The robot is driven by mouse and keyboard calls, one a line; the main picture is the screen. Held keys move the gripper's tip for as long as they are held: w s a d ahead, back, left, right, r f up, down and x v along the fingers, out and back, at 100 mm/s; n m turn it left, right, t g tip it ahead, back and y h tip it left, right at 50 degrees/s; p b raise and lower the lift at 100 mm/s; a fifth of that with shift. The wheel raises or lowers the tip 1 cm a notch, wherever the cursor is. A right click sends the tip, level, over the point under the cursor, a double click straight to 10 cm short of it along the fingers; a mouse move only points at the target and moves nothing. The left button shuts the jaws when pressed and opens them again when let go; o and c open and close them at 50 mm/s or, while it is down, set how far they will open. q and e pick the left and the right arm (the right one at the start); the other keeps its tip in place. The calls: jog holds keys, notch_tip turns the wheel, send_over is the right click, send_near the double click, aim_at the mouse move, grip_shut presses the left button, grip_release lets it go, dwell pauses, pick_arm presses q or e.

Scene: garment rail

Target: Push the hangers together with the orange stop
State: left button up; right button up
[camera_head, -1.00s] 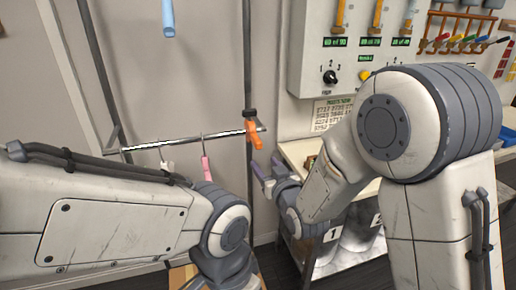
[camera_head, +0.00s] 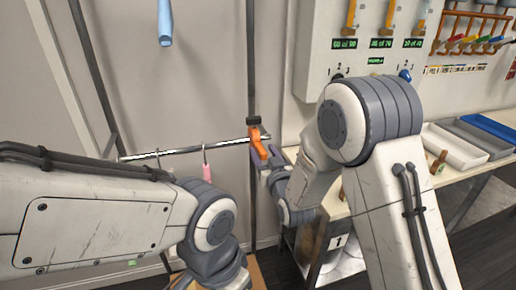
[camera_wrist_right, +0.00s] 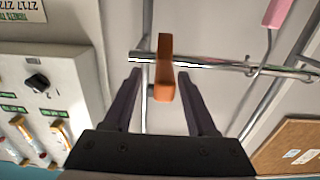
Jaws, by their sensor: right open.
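The orange stop (camera_head: 257,143) sits near the right end of the metal rail (camera_head: 180,150). In the right wrist view the orange stop (camera_wrist_right: 163,68) lies between the two dark fingers of my right gripper (camera_wrist_right: 158,77), which is open, with a gap on each side. In the head view my right gripper (camera_head: 266,160) is at the stop. A pink hanger (camera_head: 206,171) hangs left of the stop, and its pink part also shows in the right wrist view (camera_wrist_right: 276,13). Another hanger hook (camera_head: 158,158) shows further left, its lower part hidden by my left arm. My left gripper is out of sight.
A dark upright post (camera_head: 251,80) stands at the rail's right end. A light blue object (camera_head: 165,22) hangs above. A worktable with trays (camera_head: 455,146) and a wall control panel (camera_head: 372,45) are on the right.

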jog(key=shift+a, duration=0.25)
jog(key=shift+c, duration=0.6)
grip_shut()
jog(key=shift+f, duration=0.1)
dwell(0.6)
